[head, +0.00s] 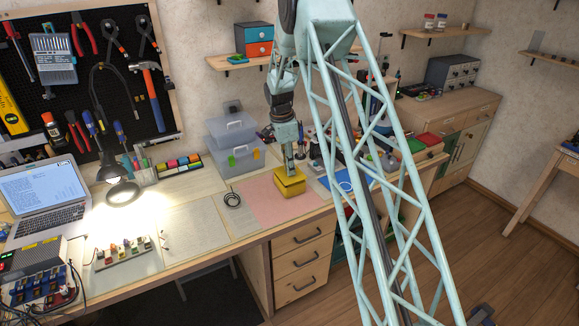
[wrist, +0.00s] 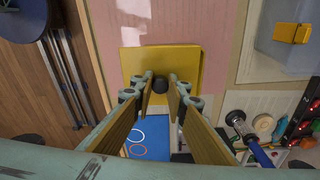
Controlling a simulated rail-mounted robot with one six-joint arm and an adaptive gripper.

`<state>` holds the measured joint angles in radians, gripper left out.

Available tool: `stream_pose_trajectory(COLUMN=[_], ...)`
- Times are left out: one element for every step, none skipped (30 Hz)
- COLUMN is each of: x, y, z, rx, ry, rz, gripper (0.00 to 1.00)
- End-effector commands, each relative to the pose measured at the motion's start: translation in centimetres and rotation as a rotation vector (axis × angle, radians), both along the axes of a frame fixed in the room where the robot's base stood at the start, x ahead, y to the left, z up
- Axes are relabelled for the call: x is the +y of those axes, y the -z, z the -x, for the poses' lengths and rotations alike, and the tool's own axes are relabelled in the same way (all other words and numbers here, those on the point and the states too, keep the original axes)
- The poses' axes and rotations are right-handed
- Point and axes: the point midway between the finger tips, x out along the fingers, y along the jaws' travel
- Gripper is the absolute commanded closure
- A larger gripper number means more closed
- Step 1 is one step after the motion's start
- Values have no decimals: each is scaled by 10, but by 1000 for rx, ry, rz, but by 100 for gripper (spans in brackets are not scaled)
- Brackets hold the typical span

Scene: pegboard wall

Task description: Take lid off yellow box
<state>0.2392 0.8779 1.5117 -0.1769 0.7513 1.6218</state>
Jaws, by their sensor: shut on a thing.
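My gripper (head: 291,171) points down over the box. In the wrist view my gripper (wrist: 160,80) has its fingers on both sides of the knob, shut on it. I cannot tell whether the lid sits on the box or is slightly raised. The box's inside is hidden.
The pink mat (head: 275,208) is clear. The blue mat (wrist: 148,146) holds a white and an orange ring. A coil of black cable (head: 233,200) lies left of the pink mat. Clear storage bins (head: 232,158) stand behind. Bottles and tools crowd the right side.

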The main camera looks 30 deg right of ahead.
Motion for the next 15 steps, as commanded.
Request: stream_pose_trajectory(x=[3,5,8,10,12,15,18,20,23,26,28,31,33,36,38], y=[-2,-3,-4,-4,-4,-5,-6,-6,-7,-7,-8,-8,-9,-9,-10], z=[6,11,16,21,25,32,37,42,49,54,58,64,69,74,79], rx=[0,0,0,0,0,1,0,0,1,1,0,0,0,1,0], ry=[-1,-1,0,0,0,0,-1,-1,-1,0,0,1,1,0,0], rz=[0,0,0,0,0,0,0,0,0,0,0,0,0,0,0], gripper=[97,97,97,97,97,97,97,97,97,97,97,97,97,97,97])
